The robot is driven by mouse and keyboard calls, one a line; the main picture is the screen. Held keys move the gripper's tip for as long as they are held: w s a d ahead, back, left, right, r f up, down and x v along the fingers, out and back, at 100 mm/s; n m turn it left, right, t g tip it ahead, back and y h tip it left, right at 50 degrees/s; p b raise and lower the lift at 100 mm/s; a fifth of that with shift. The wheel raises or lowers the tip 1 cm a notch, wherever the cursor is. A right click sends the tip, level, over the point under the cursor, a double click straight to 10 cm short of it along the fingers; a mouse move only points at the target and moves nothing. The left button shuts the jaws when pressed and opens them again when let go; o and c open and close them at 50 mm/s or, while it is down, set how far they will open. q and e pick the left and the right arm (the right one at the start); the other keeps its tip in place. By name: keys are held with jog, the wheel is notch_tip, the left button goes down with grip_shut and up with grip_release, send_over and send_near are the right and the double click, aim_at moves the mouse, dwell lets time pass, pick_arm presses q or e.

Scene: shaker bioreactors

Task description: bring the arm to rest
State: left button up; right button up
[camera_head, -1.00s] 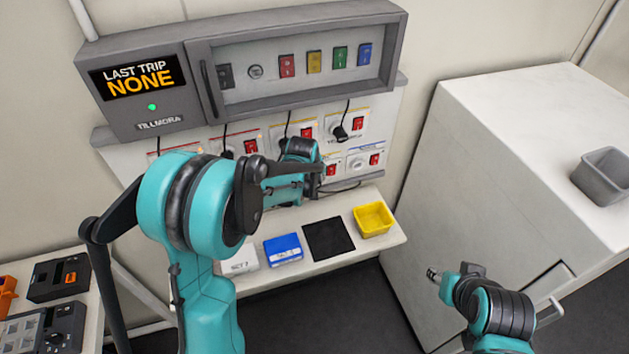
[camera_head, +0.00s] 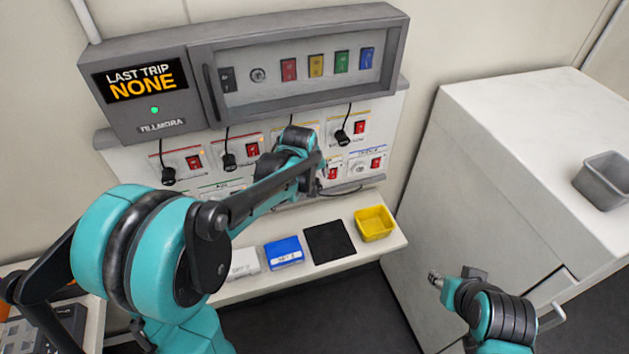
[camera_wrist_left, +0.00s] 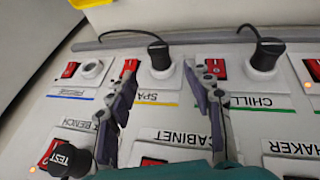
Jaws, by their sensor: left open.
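My left arm comes in from the left in the head view, and its forearm reaches across to the socket panel (camera_head: 250,136). Its gripper is mostly hidden there behind the arm. In the left wrist view the left gripper (camera_wrist_left: 162,95) is open, its two dark fingers spread with nothing between them. They are in front of the panel, between the switch rows marked CHILL and CABINET; whether they touch it I cannot tell. My right gripper (camera_head: 434,277) is low at the right, before the white cabinet, too small to judge its jaws.
Black plugs with cords (camera_head: 343,137) sit on the panel beside red switches. A grey breaker box (camera_head: 145,118) reads LAST TRIP NONE above. The shelf below holds a blue box (camera_head: 284,252), a black mat (camera_head: 329,241) and a yellow tray (camera_head: 375,223). A grey bin (camera_head: 604,180) stands on the white cabinet (camera_head: 480,180).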

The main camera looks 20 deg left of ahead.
pick_arm(q)
jog(key=shift+v, duration=2.35)
jog(key=s+f+m+t+b, duration=0.1)
jog(key=s+f+m+b, duration=0.2)
jog(key=s, duration=0.8)
jog(key=s+f+m+b, duration=0.4)
jog(key=s+f+b, duration=0.1)
jog(key=s, duration=0.6)
jog(key=shift+d+t, duration=0.35)
jog(key=shift+t, duration=0.05)
